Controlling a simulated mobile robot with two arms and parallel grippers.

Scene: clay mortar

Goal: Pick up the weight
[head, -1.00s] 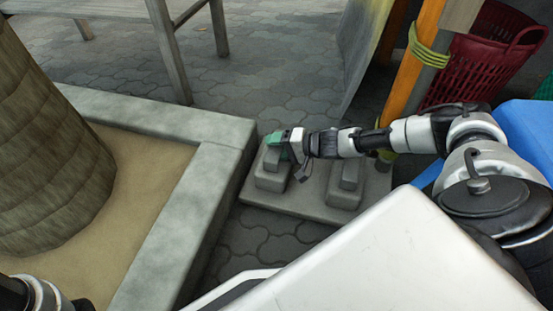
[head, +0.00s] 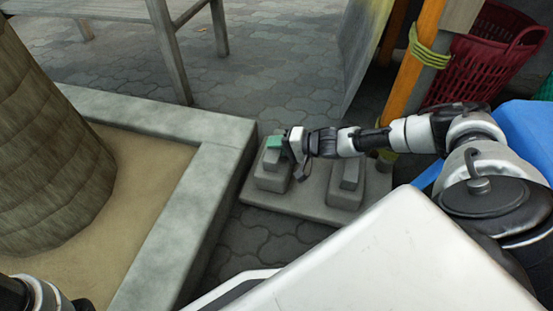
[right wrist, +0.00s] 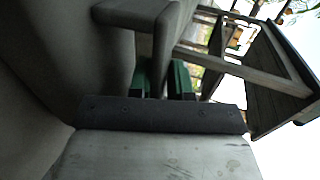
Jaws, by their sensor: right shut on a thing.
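Two grey block-shaped weights with raised handles stand side by side on a grey slab (head: 312,205) in the head view. My right gripper (head: 275,143), with green fingertips, reaches in from the right over the left weight (head: 271,181) and is shut on its handle. The right weight (head: 345,192) stands free of the gripper. In the right wrist view, the green fingertips of my right gripper (right wrist: 161,80) sit on either side of the grey handle (right wrist: 162,45). The weight still appears to rest on the slab. My left gripper is out of view; only part of my left arm shows at lower left.
A stone-edged planter (head: 205,190) with sand and a thick trunk (head: 45,150) lies left of the slab. An orange post (head: 410,75) and a red basket (head: 485,55) stand at upper right. A wooden bench (head: 165,40) is behind, with open paving between.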

